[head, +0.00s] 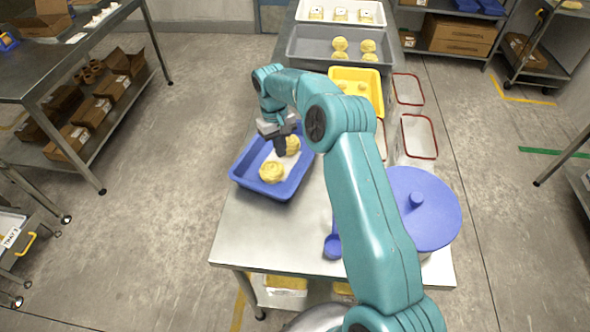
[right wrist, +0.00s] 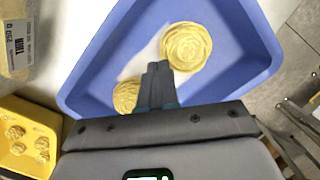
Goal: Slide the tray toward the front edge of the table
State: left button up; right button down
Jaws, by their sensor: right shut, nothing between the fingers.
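The blue tray (head: 243,178) sits on the steel table (head: 240,228), left of my right arm and back from the near edge. It holds two yellow pastry-like lumps, one near its front (head: 271,172) and one farther back (head: 292,146). My right gripper (head: 280,147) is shut and empty, with its fingertips over the tray's interior beside the back lump. In the right wrist view the shut fingers (right wrist: 157,68) point into the tray (right wrist: 228,62) between the two lumps. Whether the fingertips touch the tray is unclear. My left gripper is not in view.
A yellow tray (head: 372,82) and red-rimmed clear containers (head: 419,136) stand behind and right. A round blue lid (head: 430,205) and a blue ladle-like item (head: 333,246) are at front right. The front left tabletop is clear. A grey bin (head: 300,60) stands at the back.

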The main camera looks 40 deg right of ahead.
aim_at(297, 179)
jog(key=s, duration=0.2)
jog(key=s+a+p, duration=0.1)
jog(key=s, duration=0.5)
jog(key=shift+s+a, duration=0.1)
jog(key=shift+a, duration=0.3)
jog(key=shift+f+p, duration=0.2)
jog(key=shift+p, duration=0.6)
jog(key=shift+f+b, duration=0.7)
jog(key=shift+f, duration=0.05)
jog(key=shift+a, duration=0.15)
jog(key=shift+s, duration=0.1)
